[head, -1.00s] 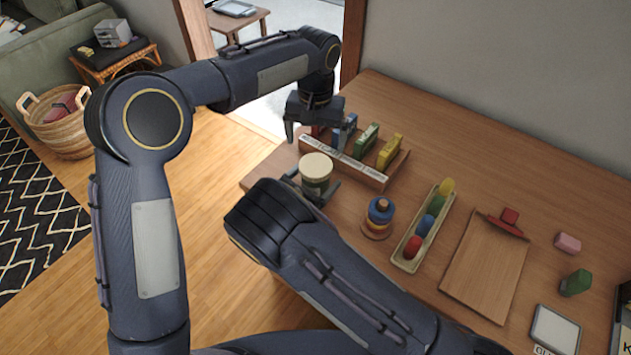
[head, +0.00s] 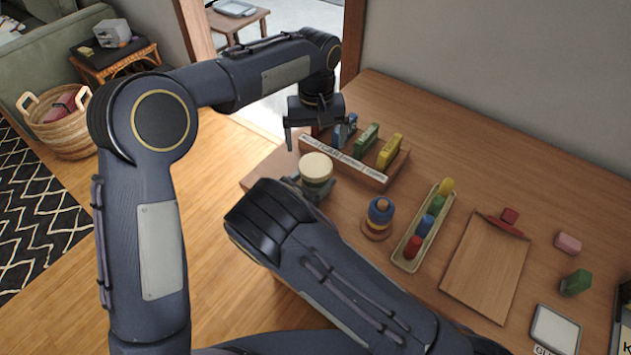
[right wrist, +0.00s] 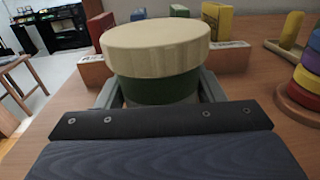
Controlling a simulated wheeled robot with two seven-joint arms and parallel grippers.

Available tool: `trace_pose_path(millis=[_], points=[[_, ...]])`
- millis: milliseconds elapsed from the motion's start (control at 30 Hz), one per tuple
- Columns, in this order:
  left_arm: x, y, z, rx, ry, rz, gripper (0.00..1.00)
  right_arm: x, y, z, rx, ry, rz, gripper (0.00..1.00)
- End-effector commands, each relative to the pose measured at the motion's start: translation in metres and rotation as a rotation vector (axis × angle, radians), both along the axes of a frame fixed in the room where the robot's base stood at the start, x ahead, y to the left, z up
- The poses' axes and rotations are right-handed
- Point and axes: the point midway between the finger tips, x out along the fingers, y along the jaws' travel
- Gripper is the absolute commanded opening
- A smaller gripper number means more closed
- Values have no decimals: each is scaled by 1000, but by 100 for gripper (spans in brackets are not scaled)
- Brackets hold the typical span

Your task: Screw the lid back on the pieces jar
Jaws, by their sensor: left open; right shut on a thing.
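The pieces jar (right wrist: 160,90) stands upright near the table's left edge, its dark green body showing in the right wrist view. Its pale wooden lid (right wrist: 155,46) sits on top, and it also shows in the head view (head: 316,167). I cannot tell whether the lid is threaded tight. My right gripper (head: 312,188) is shut on the jar's body below the lid, with a finger on each side. My left gripper (head: 312,140) is open and empty, pointing down above and just behind the jar. It does not touch the lid.
A wooden rack (head: 345,163) with coloured blocks stands close behind the jar. A ring stacker (head: 379,217), a tray of coloured pieces (head: 404,262) and a clipboard (head: 484,270) lie to the right.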

Motion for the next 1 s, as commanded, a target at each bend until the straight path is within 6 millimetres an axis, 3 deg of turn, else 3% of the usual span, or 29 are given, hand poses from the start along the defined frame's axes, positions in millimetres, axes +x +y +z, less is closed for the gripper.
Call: trace_pose_path(millis=[600, 800, 1000], points=[[0, 0, 0, 15, -8, 1638, 95, 0, 0, 0, 0, 0, 0, 0], [1, 0, 2, 9, -8, 1935, 95, 0, 0, 0, 0, 0, 0, 0], [1, 0, 2, 7, -8, 2019, 95, 0, 0, 0, 0, 0, 0, 0]])
